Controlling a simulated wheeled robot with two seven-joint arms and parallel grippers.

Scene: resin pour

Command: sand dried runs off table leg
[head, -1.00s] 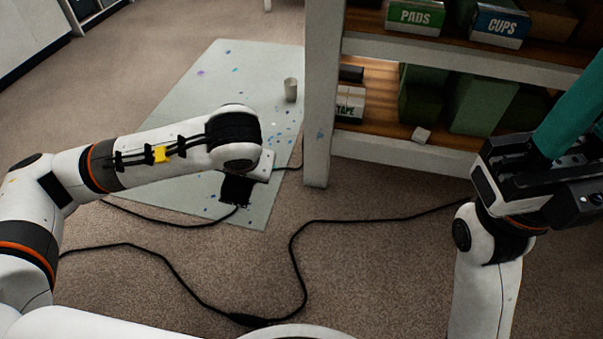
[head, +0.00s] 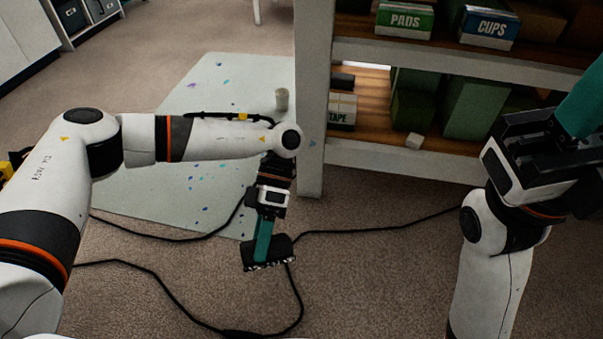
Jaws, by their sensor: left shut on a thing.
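The white table leg (head: 312,120) stands on the carpet left of the lower shelf, with a small bluish mark on its face. My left gripper (head: 266,212) points down in front and to the left of the leg. It is shut on a teal-handled tool (head: 263,240) with a wide black head, apart from the leg and low over the carpet. My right gripper (head: 535,150) is at the right edge. A teal piece (head: 588,105) rises there, cut off by the frame; whether its jaws hold it is unclear.
A black cable (head: 170,295) crosses the carpet. Shelves hold boxes labelled PADS (head: 404,20), CUPS (head: 489,27) and TAPE (head: 341,112).

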